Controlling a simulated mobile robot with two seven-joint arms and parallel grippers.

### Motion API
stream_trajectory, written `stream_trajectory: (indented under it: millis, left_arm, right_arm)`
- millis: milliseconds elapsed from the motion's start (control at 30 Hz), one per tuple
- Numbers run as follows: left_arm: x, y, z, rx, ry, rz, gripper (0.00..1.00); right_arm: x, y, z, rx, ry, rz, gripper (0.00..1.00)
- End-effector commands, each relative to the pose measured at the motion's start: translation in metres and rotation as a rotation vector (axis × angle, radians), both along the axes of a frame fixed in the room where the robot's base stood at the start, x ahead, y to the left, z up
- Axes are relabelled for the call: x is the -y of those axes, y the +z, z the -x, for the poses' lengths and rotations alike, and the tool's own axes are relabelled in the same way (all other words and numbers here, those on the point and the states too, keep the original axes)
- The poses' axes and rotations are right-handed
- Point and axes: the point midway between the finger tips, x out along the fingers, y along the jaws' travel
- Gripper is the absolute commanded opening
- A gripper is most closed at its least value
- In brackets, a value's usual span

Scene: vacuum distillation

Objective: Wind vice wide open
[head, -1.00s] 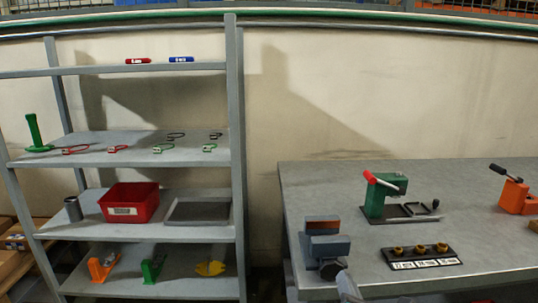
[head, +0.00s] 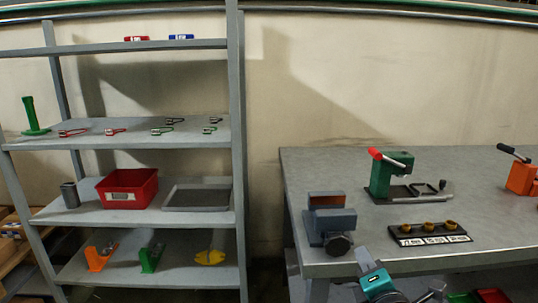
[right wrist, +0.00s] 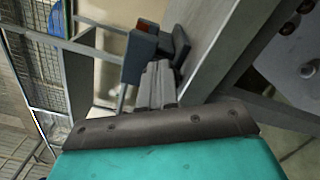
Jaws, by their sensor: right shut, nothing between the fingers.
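The vice (head: 335,221) is blue-grey with an orange-brown patch on its rear jaw. It stands at the near left corner of the workbench, with a dark round knob (head: 339,244) on its front. How wide its jaws stand apart is hard to tell. My right gripper (head: 366,258) is shut and empty, in front of the bench edge and just right of and below the knob in the head view, apparently apart from it. In the right wrist view the shut fingers (right wrist: 157,82) point toward the vice (right wrist: 139,58), partly covering it. My left gripper is not in view.
On the workbench (head: 465,170) stand a green device with a red handle (head: 388,173), a black block with brass parts (head: 430,234) and an orange device (head: 521,177). A grey shelf (head: 238,150) on the left holds a red bin (head: 127,188) and small tools.

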Motion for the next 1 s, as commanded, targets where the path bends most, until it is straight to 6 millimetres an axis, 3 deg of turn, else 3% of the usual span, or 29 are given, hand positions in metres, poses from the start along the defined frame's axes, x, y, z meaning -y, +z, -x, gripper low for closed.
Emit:
stream_trajectory:
  millis: [67,200,400,1000]
  left_arm:
    - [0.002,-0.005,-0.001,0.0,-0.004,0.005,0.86]
    - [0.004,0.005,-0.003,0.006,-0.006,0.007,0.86]
    - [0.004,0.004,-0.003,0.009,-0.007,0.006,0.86]
    - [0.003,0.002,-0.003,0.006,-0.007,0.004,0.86]
  right_arm:
    - [-0.001,-0.002,-0.012,0.003,0.001,0.0,0.0]
    - [-0.002,0.001,-0.026,0.0,0.001,0.002,0.0]
    - [-0.001,0.001,-0.038,0.001,0.0,0.002,0.0]
    - [-0.001,0.0,-0.04,0.002,-0.003,0.001,0.0]
